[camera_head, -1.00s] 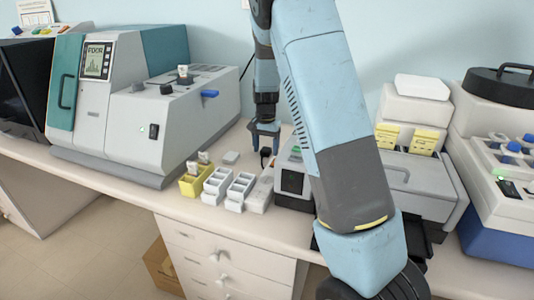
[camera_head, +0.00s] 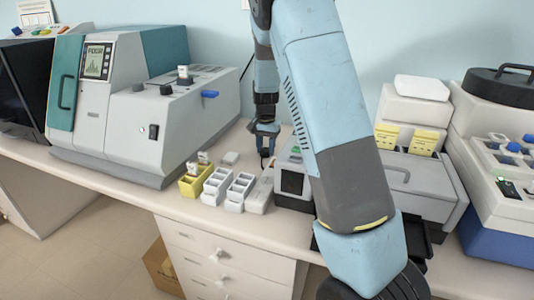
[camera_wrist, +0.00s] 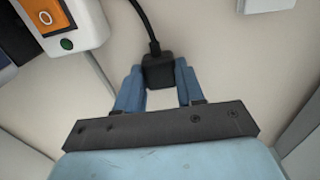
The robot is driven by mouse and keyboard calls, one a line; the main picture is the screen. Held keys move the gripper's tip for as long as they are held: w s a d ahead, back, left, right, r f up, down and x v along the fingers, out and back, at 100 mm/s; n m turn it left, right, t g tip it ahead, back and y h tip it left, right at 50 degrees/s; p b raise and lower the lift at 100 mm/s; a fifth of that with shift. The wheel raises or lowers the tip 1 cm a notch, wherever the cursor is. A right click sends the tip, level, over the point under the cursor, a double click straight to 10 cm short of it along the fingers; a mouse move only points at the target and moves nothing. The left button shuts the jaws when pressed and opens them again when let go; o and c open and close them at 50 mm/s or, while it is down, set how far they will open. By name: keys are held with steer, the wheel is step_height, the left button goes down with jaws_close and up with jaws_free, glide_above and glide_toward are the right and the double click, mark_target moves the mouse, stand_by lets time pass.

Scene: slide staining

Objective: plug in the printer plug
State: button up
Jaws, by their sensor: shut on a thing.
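The printer plug is a small black block (camera_wrist: 158,71) with a black cord running up from it in the wrist view. My gripper (camera_wrist: 158,80) has its two blue fingers on either side of the plug and is shut on it. In the head view my gripper (camera_head: 265,154) is low over the bench, behind a long pale power strip (camera_head: 261,192). The plug's pins are hidden. In the wrist view a white housing with an orange rocker switch (camera_wrist: 45,15), apparently the strip's end, is at upper left, apart from the plug.
White racks (camera_head: 238,190) and a yellow rack (camera_head: 191,184) stand left of the strip. A small device with a dark screen (camera_head: 292,182) stands close on its right. A large grey machine (camera_head: 150,115) fills the left.

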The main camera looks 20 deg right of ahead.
mark_target(266, 150)
steer(key=shift+r, duration=0.1)
step_height(266, 150, up, 18)
stand_by(0.5)
